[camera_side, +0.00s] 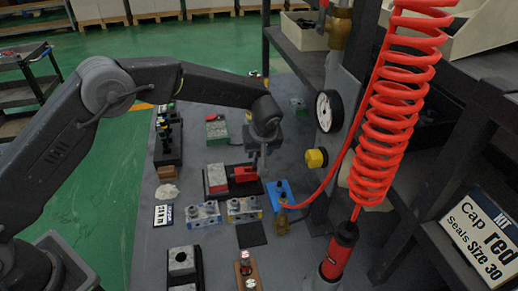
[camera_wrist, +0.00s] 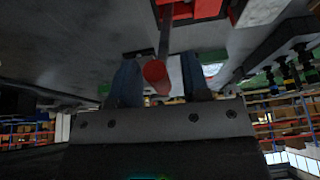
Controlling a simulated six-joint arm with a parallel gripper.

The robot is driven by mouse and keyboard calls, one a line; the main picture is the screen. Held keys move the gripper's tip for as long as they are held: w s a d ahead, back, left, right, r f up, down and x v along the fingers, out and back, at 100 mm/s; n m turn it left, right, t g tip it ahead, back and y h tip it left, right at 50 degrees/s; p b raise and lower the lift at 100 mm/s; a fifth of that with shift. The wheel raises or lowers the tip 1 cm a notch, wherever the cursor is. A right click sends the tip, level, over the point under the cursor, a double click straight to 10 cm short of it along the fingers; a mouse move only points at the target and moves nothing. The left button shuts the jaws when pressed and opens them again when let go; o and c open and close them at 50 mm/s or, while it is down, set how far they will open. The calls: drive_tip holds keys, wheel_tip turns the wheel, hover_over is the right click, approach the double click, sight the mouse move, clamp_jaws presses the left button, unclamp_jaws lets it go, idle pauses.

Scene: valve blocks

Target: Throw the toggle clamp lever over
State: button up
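The toggle clamp (camera_side: 244,174) is a red body on a dark base, beside a grey block with red sides (camera_side: 217,180), near the middle of the bench in the side view. In the wrist view its lever (camera_wrist: 165,38) is a thin grey bar ending in a red tip (camera_wrist: 155,72). My gripper (camera_side: 259,163) points down at the clamp. In the wrist view my gripper's (camera_wrist: 160,80) two fingers stand apart on either side of the red tip, with a visible gap at the right. Whether the left finger touches the tip I cannot tell.
Silver valve blocks (camera_side: 203,214) and a blue block (camera_side: 281,196) stand in front of the clamp. A yellow knob (camera_side: 316,158), a gauge (camera_side: 328,111) and a red coiled hose (camera_side: 390,110) are to the right. A green-and-red box (camera_side: 216,130) lies behind.

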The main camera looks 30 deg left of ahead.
clamp_jaws()
idle(0.4)
drive_tip(key=shift+s+a+r+t+h, duration=0.15)
drive_tip(key=shift+s+a+t+h, duration=0.35)
drive_tip(key=shift+s+a, duration=0.75)
drive_tip(key=shift+s, duration=0.05)
drive_tip(key=shift+f, duration=0.2)
drive_tip(key=shift+o, duration=0.2)
unclamp_jaws()
drive_tip(key=shift+r, duration=0.1)
